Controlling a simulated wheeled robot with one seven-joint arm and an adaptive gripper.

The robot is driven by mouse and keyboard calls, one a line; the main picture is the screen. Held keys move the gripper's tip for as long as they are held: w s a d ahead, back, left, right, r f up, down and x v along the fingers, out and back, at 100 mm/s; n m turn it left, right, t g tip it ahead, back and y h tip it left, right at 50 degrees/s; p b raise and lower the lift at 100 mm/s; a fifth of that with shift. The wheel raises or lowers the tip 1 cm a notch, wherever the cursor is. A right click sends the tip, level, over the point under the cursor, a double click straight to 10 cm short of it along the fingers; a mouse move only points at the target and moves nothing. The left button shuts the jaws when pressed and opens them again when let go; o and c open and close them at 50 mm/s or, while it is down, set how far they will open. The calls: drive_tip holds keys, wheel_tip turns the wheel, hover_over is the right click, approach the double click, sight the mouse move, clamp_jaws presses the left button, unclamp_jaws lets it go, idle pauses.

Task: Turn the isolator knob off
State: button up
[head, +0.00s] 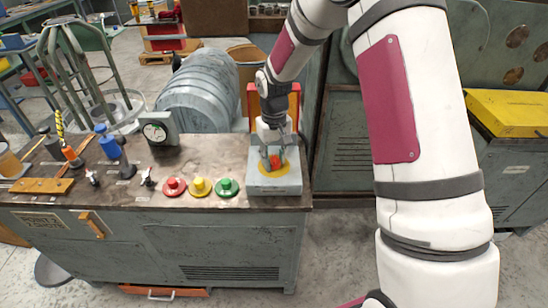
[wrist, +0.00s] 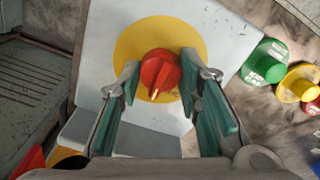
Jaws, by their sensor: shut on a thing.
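The isolator knob (head: 276,162) is red and sits on a yellow disc on a pale grey box (head: 275,185) at the right end of the bench top. In the wrist view the knob (wrist: 159,72) shows a pale pointer mark towards the bottom of the picture, slightly left. The yellow disc (wrist: 130,45) and the grey box (wrist: 208,30) lie behind it. My gripper (head: 272,152) reaches down onto the knob from above. In the wrist view its two green-padded fingers (wrist: 160,78) are on either side of the knob, closed on it. Labels around the knob cannot be read.
Red (head: 174,187), yellow (head: 199,187) and green (head: 228,187) push buttons stand in a row left of the box. A dial gauge (head: 158,131) and small levers are further left.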

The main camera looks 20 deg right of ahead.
sight(274, 158)
drive_tip(key=n, duration=0.4)
drive_tip(key=shift+a+n, duration=0.1)
drive_tip(key=shift+n, duration=0.2)
drive_tip(key=shift+n+p, duration=0.35)
drive_tip(key=shift+n, duration=1.65)
drive_tip(key=o, duration=1.2)
wheel_tip(274, 158, up, 12)
